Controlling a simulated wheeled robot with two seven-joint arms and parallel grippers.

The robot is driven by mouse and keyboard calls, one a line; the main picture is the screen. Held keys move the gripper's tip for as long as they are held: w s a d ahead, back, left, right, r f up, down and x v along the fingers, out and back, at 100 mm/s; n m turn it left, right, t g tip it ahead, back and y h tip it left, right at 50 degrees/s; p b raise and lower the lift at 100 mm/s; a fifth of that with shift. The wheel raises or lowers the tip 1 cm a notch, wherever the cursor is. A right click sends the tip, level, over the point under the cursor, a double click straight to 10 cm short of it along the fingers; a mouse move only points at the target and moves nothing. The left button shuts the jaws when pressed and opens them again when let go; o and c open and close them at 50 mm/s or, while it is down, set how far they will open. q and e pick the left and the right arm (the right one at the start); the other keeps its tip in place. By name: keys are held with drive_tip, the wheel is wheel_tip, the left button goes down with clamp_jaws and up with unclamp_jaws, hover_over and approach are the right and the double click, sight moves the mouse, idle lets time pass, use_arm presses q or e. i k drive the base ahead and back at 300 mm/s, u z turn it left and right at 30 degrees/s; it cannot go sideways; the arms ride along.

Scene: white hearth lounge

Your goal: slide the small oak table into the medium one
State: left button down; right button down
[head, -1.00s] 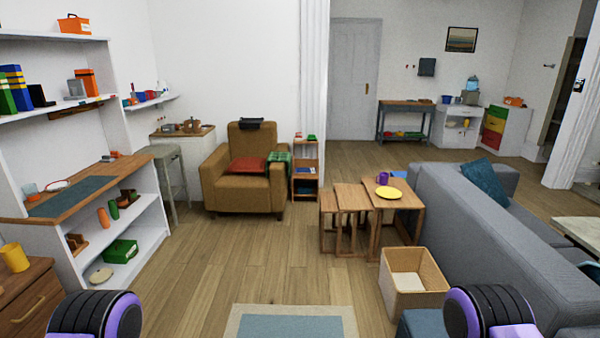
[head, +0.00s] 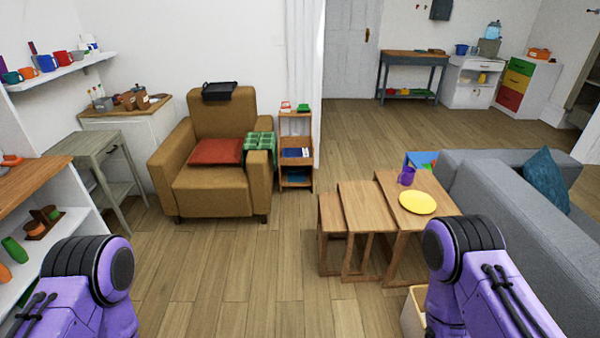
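Three nesting oak tables stand in a row left of the grey sofa. The small oak table (head: 331,212) is leftmost and lowest. The medium oak table (head: 364,204) is in the middle, its top close beside the small one's. The large oak table (head: 440,206) is at the right, with a purple mug (head: 406,176) and a yellow plate (head: 417,203) on it. The small table sticks out to the left of the medium one; how far it overlaps underneath is unclear. Both my arms show in the lower corners, but neither gripper is in view.
A tan armchair (head: 214,192) with a red cushion stands left of the tables, with a small shelf (head: 296,160) behind. The grey sofa (head: 490,185) bounds the right. A bin (head: 411,318) is partly hidden by my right arm. Wood floor (head: 235,275) is clear ahead.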

sight(331, 215)
drive_tip(key=i, duration=2.6)
drive_tip(key=z, duration=1.25)
